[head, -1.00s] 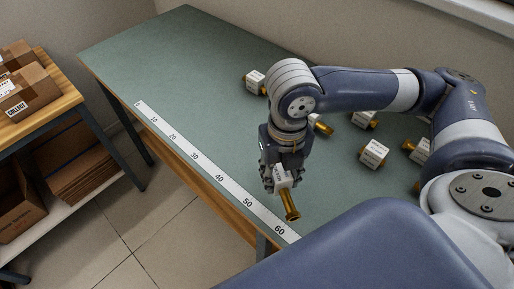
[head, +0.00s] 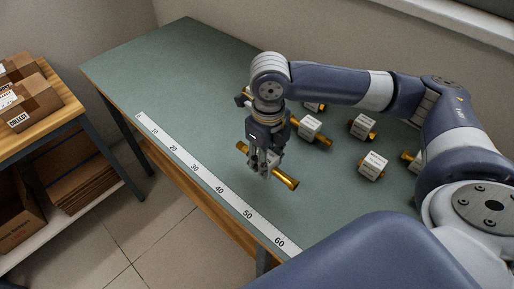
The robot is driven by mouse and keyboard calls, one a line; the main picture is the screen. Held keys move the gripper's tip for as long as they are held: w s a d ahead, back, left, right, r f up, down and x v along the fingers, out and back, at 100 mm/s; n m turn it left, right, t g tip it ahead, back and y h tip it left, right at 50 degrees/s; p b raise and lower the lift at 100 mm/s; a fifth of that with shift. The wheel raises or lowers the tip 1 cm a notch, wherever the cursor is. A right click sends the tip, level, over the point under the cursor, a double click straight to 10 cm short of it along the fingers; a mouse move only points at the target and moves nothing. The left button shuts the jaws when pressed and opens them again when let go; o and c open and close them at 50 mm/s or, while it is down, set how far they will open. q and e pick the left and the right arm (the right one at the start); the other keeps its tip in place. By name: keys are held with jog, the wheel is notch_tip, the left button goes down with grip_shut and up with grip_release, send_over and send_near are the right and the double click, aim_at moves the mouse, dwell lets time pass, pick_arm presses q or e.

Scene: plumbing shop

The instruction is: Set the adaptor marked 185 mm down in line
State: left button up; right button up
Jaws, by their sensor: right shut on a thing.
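My right gripper (head: 264,166) is shut on a brass adaptor (head: 285,180), near the scale's 40 to 50 stretch. The adaptor lies slantwise, its ends sticking out on both sides of the fingers. Its label is hidden by the fingers, so I cannot read its marking. I cannot tell whether it touches the table. A white scale strip (head: 220,189) marked 10 to 60 runs along the near edge of the green table (head: 185,85). My left gripper is not in view.
Several brass adaptors with white labels, such as one behind the gripper (head: 310,127), one farther right (head: 362,126) and one nearer (head: 372,165), lie on the table's right half. Their markings are too small to read. Boxes (head: 30,101) stand on a side bench. The table's left half is clear.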

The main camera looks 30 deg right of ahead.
jog(key=w, duration=0.6)
jog(key=shift+w+d+f+p, duration=0.1)
jog(key=shift+d+f+p, duration=0.2)
jog(key=shift+d+p, duration=0.1)
jog(key=shift+f+p, duration=0.3)
jog(key=shift+f, duration=1.45)
jog(key=shift+f, duration=0.1)
jog(key=o, duration=1.2)
notch_tip(320, 180, up, 12)
jog(key=b, duration=0.1)
